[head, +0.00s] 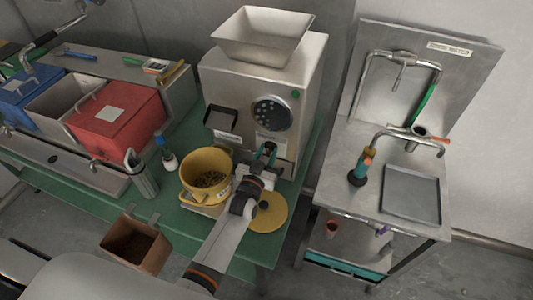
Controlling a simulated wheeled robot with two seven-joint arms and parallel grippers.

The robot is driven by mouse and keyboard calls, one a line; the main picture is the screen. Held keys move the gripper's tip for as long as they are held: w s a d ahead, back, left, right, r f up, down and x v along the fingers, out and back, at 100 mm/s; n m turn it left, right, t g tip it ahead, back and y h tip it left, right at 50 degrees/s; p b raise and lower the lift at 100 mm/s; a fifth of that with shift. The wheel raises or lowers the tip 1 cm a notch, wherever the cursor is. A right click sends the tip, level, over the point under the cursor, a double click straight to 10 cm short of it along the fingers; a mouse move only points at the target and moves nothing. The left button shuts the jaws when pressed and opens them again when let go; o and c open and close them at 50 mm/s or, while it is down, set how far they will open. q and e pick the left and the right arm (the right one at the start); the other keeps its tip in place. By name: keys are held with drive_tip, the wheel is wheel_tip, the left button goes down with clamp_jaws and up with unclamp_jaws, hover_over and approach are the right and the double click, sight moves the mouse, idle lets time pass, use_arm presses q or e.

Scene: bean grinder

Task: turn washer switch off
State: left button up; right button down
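The metal washer stand (378,175) is at the right, with a tall back panel. A bent pipe with a small handle (403,60) runs across the panel above a green hose. A lower tap (415,131) carries a round dark-topped fitting. I cannot tell which part is the washer switch, or its position. My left gripper (268,150) is at the lower front of the bean grinder (262,95), well left of the stand. Its fingers are small and partly hidden, so whether they are open or shut is unclear. My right gripper is out of view.
A yellow pot (206,175) of dark beans stands beside my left arm, with a yellow lid (268,212) to its right. A floor gap separates the green table (95,205) from the stand.

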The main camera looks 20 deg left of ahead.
use_arm(q)
drive_tip(key=s+b, duration=0.2)
drive_tip(key=s, duration=1)
drive_tip(key=shift+a, duration=0.2)
